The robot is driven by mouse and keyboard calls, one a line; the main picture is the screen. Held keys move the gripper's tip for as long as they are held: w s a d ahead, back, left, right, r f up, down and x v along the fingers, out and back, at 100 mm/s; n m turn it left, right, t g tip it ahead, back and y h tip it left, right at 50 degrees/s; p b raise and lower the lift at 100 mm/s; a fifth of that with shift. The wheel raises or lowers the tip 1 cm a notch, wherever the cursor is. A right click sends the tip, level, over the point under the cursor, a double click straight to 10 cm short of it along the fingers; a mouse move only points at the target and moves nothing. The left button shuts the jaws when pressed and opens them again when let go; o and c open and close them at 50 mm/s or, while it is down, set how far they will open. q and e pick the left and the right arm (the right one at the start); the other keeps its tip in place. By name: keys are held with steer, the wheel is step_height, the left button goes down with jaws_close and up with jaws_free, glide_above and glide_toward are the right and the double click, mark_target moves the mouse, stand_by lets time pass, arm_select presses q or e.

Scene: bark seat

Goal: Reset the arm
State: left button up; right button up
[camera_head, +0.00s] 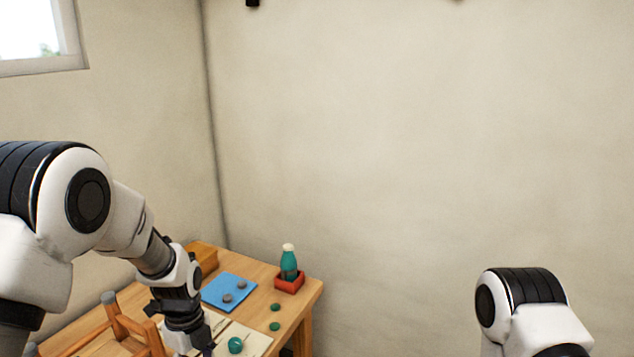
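My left arm comes in from the left and bends down over the wooden table. My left gripper (205,349) is at the bottom edge of the view, low over the table, next to a teal ball-like object (236,345). Its fingers are mostly cut off or hidden, so I cannot tell whether they are open. My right arm shows only as a white and black joint at the lower right. My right gripper is out of view.
A wooden frame (122,325) stands left of the gripper. Walls meet behind the table.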

arm_select(q)
step_height(320, 180, down, 8)
steer(key=s+a+r+g+b, duration=0.1)
steer(key=g, duration=0.1)
steer(key=s+a+f+n+b, duration=0.1)
steer(key=s+f+n+b, duration=0.55)
steer(key=s+f, duration=0.75)
steer(key=s+f+n+b, duration=0.3)
steer(key=s+f+n, duration=0.75)
steer(key=s, duration=0.55)
steer(key=w+n+t, duration=0.1)
steer(key=n, duration=0.1)
steer(key=w+n+t, duration=0.1)
steer(key=w+n, duration=0.1)
steer(key=w+n+t, duration=0.1)
steer(key=n, duration=0.1)
steer(key=shift+w+a+f+n+p, duration=0.15)
steer(key=shift+w+f+n+p, duration=0.15)
steer(key=shift+n, duration=0.1)
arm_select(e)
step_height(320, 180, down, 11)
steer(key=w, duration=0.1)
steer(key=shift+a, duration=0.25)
